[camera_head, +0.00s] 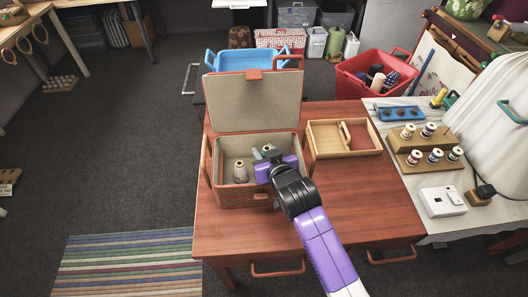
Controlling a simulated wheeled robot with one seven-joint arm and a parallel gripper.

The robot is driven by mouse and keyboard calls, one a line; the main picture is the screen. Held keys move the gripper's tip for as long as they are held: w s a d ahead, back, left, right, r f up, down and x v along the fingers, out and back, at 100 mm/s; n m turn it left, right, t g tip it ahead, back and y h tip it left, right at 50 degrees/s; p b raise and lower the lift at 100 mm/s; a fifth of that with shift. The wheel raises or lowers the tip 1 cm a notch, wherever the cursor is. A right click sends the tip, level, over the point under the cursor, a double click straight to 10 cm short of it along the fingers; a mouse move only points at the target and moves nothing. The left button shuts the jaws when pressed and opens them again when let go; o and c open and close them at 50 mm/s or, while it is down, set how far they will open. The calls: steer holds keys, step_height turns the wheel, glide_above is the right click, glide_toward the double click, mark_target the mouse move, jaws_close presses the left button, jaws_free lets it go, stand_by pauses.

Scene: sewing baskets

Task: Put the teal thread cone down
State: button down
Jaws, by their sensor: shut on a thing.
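My gripper (268,160), purple and black, reaches down over the right part of an open sewing basket (250,197) on the reddish wooden table (340,215). It is shut on the teal thread cone (256,153), of which only a small part shows at the left of the fingers. The fingers hide the rest, and I cannot tell whether its base touches the basket floor. A pale thread cone (240,172) stands upright inside the basket, left of my gripper. The basket's lined lid (255,100) stands raised at the back.
A wooden tray (325,140) with a divider sits right of the basket. Farther right, a pale table (415,195) holds a spool rack (425,145), a blue tray (400,112) and a white box. The table front right of my arm is bare.

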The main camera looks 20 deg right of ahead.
steer(key=shift+f, duration=0.15)
steer(key=shift+s+f+b, duration=0.1)
steer(key=shift+f+b, duration=0.25)
steer(key=shift+f, duration=0.3)
steer(key=c, duration=1.1)
jaws_free()
steer(key=shift+f, duration=0.1)
steer(key=shift+o, duration=0.5)
steer(key=shift+s+f, duration=0.1)
steer(key=shift+f, duration=0.05)
steer(key=shift+r, duration=0.2)
steer(key=r+v, duration=0.1)
steer(key=v, duration=1.1)
steer(key=shift+r+p, duration=0.3)
steer(key=shift+p, duration=0.05)
